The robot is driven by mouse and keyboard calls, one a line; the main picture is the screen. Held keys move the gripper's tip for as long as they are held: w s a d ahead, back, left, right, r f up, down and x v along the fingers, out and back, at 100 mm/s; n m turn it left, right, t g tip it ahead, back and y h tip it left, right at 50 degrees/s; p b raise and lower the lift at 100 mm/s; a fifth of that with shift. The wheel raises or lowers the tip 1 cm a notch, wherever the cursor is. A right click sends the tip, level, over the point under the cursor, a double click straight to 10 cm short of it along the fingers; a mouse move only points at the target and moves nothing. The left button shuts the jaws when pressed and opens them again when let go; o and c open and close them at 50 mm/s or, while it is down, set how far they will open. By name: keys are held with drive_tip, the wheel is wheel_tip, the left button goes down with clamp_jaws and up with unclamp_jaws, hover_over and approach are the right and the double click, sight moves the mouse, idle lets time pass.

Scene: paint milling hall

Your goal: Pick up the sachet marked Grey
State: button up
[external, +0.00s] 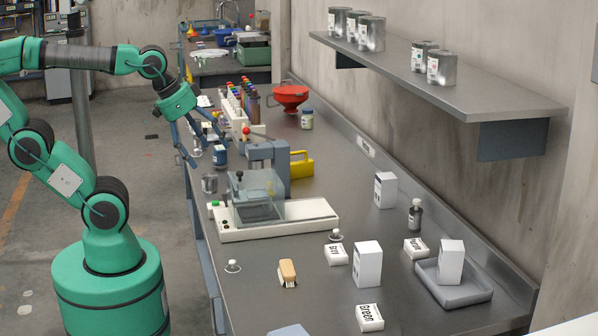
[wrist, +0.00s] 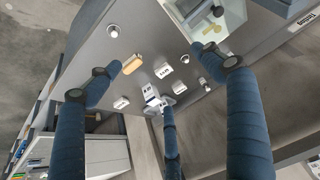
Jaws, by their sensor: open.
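Several small white sachets with black lettering lie on the grey bench: a front sachet (external: 369,318), a middle sachet (external: 335,254) beside a tall white box, and a right sachet (external: 416,248) beside the tray. The lettering is too small or turned to tell for sure which reads Grey. Small white packets, one at left (wrist: 121,102) and one nearer the middle (wrist: 163,71), also show in the wrist view. My gripper (external: 205,148) is open and empty, its blue fingers spread above the bench's left edge, well away from the sachets. It frames the wrist view (wrist: 155,85).
Tall white boxes (external: 368,265) stand among the sachets, one in a grey tray (external: 455,292). A wooden brush (external: 288,272) and small glass-knobbed items lie nearby. A balance with a clear case (external: 258,198) stands between my gripper and the sachets. A shelf (external: 450,90) overhangs at right.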

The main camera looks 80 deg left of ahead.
idle(0.3)
drive_tip(key=w+d+n+g+p, duration=0.35)
drive_tip(key=w+n+p, duration=0.35)
drive_tip(key=w, duration=1.3)
drive_tip(key=w+d+f+n+g+p, duration=0.1)
drive_tip(key=w+d+f+n+p, duration=0.1)
drive_tip(key=w+f+n, duration=0.3)
drive_tip(key=w+d+f+n+g+p, duration=0.1)
drive_tip(key=w+d+f+n, duration=0.4)
drive_tip(key=w+f, duration=0.5)
drive_tip(key=shift+w+d+f+p, duration=0.3)
drive_tip(key=shift+w+f+p, duration=0.1)
drive_tip(key=shift+f+p, duration=0.5)
